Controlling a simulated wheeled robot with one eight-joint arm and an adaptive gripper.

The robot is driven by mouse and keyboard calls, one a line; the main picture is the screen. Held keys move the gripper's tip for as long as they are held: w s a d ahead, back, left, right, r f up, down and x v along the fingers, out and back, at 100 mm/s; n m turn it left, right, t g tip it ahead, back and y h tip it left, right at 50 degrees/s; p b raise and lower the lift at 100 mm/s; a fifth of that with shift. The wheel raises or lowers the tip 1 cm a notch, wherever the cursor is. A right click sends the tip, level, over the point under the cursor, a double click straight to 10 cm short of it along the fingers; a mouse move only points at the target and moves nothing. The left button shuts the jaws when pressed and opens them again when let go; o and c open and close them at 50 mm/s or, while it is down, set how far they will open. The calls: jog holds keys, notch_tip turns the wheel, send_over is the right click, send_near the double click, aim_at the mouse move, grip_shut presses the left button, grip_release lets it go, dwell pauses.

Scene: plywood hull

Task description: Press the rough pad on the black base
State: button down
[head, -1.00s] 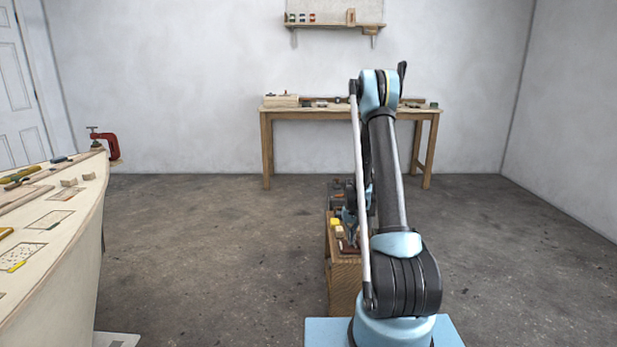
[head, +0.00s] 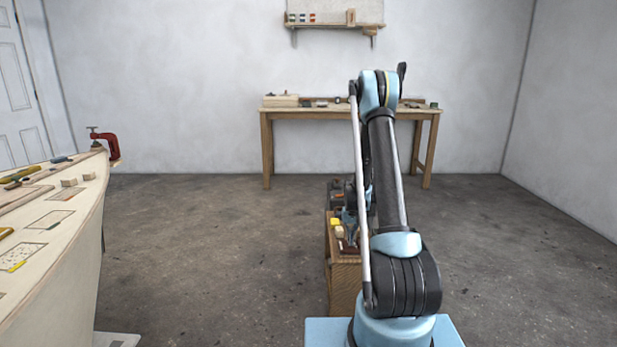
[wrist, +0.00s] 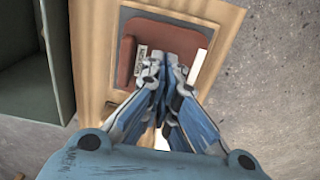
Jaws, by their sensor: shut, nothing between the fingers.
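The rough pad (wrist: 150,28) is a reddish-brown, round-cornered piece in the upper middle of the wrist view. A dark grey edge of the base (wrist: 124,16) shows around its far left corner. In the head view my gripper (head: 352,241) points down at the wooden stand, partly behind my arm.
The wooden stand (head: 344,285) carries a yellow block (head: 336,222) near the pad. A dark green open box (wrist: 25,65) is at the left in the wrist view. A pale hull (head: 60,260) stands at left, a workbench (head: 330,113) at the back. Floor between is clear.

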jog(key=shift+f, duration=0.75)
dwell(1.0)
jog(key=shift+r, duration=3.55)
